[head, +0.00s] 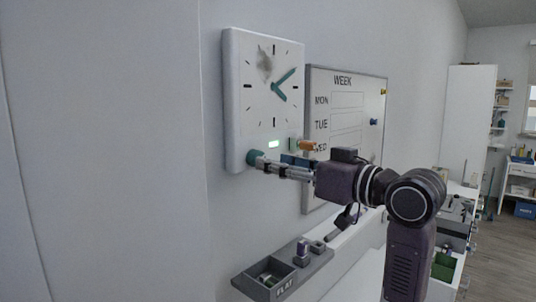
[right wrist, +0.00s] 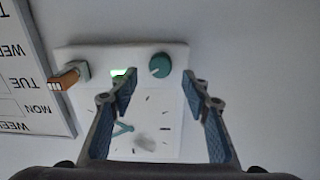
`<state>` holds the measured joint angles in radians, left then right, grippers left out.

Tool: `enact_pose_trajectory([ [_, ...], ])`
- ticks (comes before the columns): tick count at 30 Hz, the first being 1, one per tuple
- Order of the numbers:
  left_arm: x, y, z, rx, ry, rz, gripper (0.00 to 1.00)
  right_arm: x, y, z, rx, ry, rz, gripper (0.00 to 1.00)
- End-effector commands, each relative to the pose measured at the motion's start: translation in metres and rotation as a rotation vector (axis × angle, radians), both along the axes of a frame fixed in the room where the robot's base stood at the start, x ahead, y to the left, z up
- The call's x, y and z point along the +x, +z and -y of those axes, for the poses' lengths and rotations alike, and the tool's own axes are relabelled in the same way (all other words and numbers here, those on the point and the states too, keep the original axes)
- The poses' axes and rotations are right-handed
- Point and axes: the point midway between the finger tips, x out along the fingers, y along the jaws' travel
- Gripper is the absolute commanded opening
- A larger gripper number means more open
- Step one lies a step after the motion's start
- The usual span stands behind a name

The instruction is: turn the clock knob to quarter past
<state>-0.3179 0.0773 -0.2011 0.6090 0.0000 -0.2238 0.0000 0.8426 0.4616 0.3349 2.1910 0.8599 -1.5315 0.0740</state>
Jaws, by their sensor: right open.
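The white square clock (head: 262,115) hangs on the wall. It has a long teal hand pointing to the upper right and a short one to the lower right. Its round teal knob (head: 254,157) is at the lower left corner; it also shows in the right wrist view (right wrist: 159,65), where the clock appears upside down. My right gripper (head: 270,164) is open at the clock's lower edge. In the right wrist view its fingers (right wrist: 160,86) stand apart, with the knob just beyond and between their tips. I cannot tell whether they touch it. My left gripper is out of view.
A lit green indicator (head: 273,143) and an orange-brown handle (head: 307,145) are along the clock's lower edge. A WEEK whiteboard (head: 347,91) hangs to the right. A grey tray (head: 288,283) marked FLAT is below. The wall left of the clock is clear.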

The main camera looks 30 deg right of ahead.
Motion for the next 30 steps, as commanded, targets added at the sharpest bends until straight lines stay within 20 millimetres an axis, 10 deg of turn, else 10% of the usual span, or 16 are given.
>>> enact_pose_trajectory([
  [16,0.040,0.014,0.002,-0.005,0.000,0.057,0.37,0.028,-0.001,-0.009,-0.001,0.000,-0.001,0.43],
  [30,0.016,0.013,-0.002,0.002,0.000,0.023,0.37,0.027,-0.001,-0.009,0.001,0.000,-0.001,0.02],
])
